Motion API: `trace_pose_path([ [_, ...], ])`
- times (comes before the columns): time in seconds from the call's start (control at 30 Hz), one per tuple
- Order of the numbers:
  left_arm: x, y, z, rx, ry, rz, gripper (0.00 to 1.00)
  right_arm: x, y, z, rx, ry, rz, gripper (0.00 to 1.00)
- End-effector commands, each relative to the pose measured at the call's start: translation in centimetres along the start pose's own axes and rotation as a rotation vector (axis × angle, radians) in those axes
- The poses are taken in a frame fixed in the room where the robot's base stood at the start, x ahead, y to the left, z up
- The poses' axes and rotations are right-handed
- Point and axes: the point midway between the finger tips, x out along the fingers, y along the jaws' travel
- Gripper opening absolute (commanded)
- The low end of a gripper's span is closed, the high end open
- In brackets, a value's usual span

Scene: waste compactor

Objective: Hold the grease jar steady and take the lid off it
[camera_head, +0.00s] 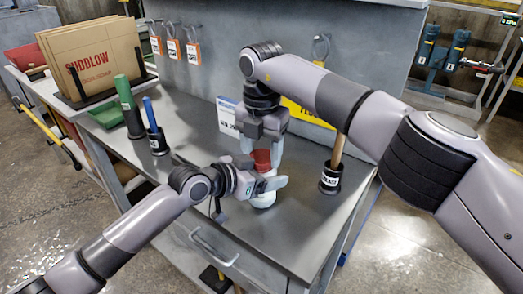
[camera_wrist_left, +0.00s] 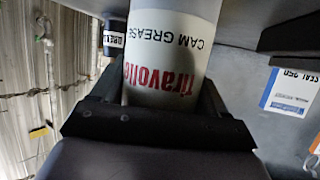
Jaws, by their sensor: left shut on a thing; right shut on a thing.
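The white grease jar (camera_head: 263,200) stands upright on the grey bench top. In the left wrist view the jar (camera_wrist_left: 165,45) shows a white label with "CAM GREASE" and red lettering. My left gripper (camera_head: 262,174) is shut around the jar's side, one finger on each side. The red lid (camera_head: 262,158) is directly above the jar. My right gripper (camera_head: 262,148) comes down from above and is shut on the lid. The left fingers hide the join, so I cannot tell whether the lid is seated or apart from the jar.
The bench top (camera_head: 215,150) is clear around the jar. A black holder (camera_head: 330,180) with a wooden handle stands to the right. A green bin (camera_head: 105,116), a green tube (camera_head: 128,105) and a blue-handled tool's holder (camera_head: 158,142) stand to the left. A panel rises behind.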

Motion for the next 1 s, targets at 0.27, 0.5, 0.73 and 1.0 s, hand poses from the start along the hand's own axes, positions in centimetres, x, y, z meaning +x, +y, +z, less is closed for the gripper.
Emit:
trace_pose_path([
  [0.27,-0.1,-0.3,0.1,-0.003,-0.001,-0.005,0.00,0.0,-0.1,0.0,-0.004,0.003,-0.004,0.21],
  [0.5,0.0,-0.1,0.1,-0.001,-0.001,-0.003,0.00,0.0,0.0,0.0,-0.003,0.002,-0.002,0.83],
  [0.73,0.0,0.0,0.0,0.000,-0.001,0.000,0.00,-0.5,0.1,-0.1,-0.004,0.001,0.001,0.83],
  [1.0,0.0,0.0,0.1,-0.001,-0.001,0.000,0.00,-3.9,0.1,0.0,-0.003,-0.001,0.001,0.83],
])
